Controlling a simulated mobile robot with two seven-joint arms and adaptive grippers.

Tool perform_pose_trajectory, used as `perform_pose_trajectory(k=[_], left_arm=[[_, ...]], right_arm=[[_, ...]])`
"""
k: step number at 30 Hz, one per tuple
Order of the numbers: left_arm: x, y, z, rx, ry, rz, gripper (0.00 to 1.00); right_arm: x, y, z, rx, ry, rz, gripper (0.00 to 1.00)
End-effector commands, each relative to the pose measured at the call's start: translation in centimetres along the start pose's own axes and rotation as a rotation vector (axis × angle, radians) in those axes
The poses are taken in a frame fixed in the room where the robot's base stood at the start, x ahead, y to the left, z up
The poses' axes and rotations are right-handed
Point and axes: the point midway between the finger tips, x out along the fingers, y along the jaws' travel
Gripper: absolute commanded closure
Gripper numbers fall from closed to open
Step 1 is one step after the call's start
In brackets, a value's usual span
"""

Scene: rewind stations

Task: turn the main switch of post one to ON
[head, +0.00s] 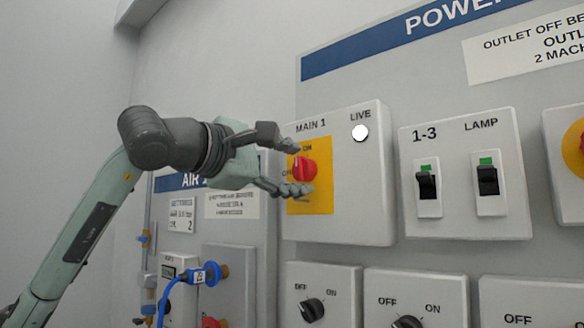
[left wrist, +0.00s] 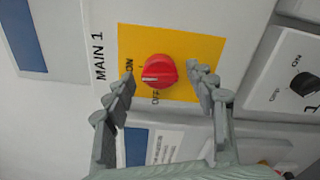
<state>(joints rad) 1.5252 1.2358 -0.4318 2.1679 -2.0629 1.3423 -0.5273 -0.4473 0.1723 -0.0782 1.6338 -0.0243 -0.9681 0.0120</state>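The main switch of post one is a red knob (head: 305,168) on a yellow plate (head: 322,201) of the grey MAIN 1 box (head: 362,200). In the left wrist view the red knob (left wrist: 159,71) sits between my fingertips. My left gripper (head: 285,160) is open, with one finger above and one below the knob; gaps show on both sides (left wrist: 163,79). The LIVE lamp (head: 360,133) looks bright white. My right gripper is not in view.
A box with two black switches (head: 466,225) is right of MAIN 1. Boxes with black OFF/ON knobs (head: 312,309) sit below. A blue hose connector (head: 190,276) hangs at the lower left. Another yellow plate with a red knob (head: 574,148) is at the right edge.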

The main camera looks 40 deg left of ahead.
Motion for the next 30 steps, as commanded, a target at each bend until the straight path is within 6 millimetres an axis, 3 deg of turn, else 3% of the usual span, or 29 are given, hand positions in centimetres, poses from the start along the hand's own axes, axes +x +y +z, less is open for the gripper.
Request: perform_pose_trajectory(k=[9, 21, 30], left_arm=[[-0.5, 0.0, -0.1, 0.000, 0.001, 0.000, 0.44], [-6.2, 0.1, -0.1, 0.001, 0.003, 0.003, 0.44], [-8.0, 0.0, 0.0, 0.001, 0.001, 0.000, 0.44]], right_arm=[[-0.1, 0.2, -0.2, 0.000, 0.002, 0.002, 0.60], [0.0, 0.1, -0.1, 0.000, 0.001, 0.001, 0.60], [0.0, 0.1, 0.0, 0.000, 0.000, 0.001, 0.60]])
